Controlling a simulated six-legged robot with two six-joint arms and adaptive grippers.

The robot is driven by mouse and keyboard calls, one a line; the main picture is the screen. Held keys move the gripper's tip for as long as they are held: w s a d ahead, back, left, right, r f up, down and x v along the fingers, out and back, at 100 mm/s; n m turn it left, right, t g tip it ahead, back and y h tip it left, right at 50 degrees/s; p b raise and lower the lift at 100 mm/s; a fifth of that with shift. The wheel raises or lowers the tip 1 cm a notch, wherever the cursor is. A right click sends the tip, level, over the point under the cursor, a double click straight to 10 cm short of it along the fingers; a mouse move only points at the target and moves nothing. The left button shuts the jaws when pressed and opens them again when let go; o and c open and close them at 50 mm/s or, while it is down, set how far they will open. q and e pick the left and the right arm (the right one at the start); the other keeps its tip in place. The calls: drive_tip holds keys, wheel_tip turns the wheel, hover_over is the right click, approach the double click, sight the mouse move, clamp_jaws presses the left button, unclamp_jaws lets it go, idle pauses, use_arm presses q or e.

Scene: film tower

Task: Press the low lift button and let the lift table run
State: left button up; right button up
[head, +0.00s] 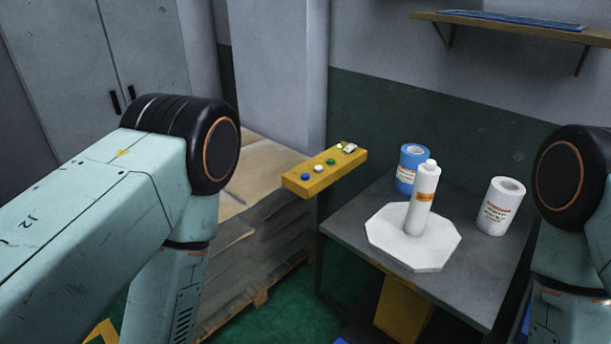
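A yellow button box (324,172) shows in the middle of the head view, left of the table. Its top carries a blue button (305,177), a white button (318,168), a green button (331,161) and a small pale part at the far end. I cannot tell which button is the low one. A grey table (465,285) stands at the right on a yellow support (403,308). My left arm comes in from the left and my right arm shows at the right edge. Both grippers are out of the picture.
On the table stand a white octagonal plate (382,236) with a white tube (421,205), a blue roll (409,168) and a white roll (499,207). Wrapped stacks on a wooden pallet (262,297) lie behind my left arm. A wall shelf (520,28) hangs at upper right.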

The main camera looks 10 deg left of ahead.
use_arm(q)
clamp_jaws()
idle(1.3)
